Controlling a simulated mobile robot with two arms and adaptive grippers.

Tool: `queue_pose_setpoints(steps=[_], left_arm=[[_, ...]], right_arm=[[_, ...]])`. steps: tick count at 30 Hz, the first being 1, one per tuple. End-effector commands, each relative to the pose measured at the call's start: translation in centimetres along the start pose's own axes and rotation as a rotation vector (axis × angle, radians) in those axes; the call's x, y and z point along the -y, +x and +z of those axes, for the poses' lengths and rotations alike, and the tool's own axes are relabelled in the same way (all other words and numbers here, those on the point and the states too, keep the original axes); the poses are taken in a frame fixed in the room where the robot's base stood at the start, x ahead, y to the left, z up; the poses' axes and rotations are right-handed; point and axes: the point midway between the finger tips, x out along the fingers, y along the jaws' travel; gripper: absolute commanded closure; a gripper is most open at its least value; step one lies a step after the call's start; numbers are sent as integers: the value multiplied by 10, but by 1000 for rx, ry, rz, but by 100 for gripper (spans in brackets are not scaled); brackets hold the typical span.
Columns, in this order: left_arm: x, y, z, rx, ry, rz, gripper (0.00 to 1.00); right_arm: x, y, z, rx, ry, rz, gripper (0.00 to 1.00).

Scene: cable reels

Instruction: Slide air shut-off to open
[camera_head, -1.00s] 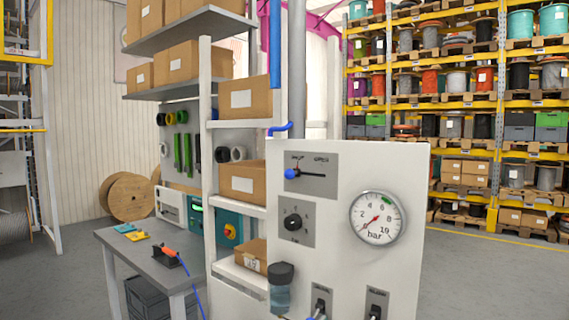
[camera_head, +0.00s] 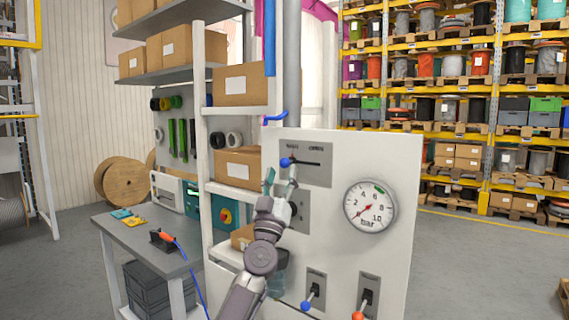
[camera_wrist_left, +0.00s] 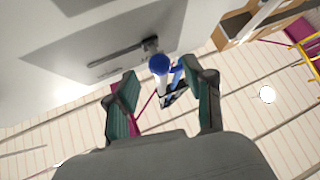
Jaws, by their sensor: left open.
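The air shut-off is a slider with a blue knob (camera_head: 285,162) at the left end of a dark horizontal slot on a grey plate (camera_head: 318,174), upper left on the white panel (camera_head: 345,240). The plate's right-hand label appears to read open. My left gripper (camera_head: 281,180) is just below the knob in the head view, with its fingers pointing up. In the left wrist view, the blue knob (camera_wrist_left: 159,64) shows ahead between the tips of the open gripper (camera_wrist_left: 160,85). I cannot see contact. The right gripper is not in view.
A round pressure gauge (camera_head: 369,206) is to the right of the slider. Two lower levers (camera_head: 314,290) (camera_head: 364,296) stick out from the panel. Cardboard boxes on a shelf (camera_head: 238,166) stand close on the left. A grey workbench (camera_head: 160,230) is at the left.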

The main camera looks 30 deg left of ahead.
Motion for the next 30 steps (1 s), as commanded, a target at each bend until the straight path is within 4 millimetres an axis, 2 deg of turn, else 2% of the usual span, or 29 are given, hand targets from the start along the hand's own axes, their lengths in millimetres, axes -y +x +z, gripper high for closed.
queue_pose_setpoints(steps=[3,7,19,28,30], left_arm=[[0,20,0,-1,2,0,47],[0,33,1,0,1,0,47],[0,40,1,1,0,0,47],[0,40,1,1,0,0,97],[0,40,1,1,0,0,100]], right_arm=[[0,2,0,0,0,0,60],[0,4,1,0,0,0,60],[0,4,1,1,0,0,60],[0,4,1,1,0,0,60],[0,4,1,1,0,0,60]])
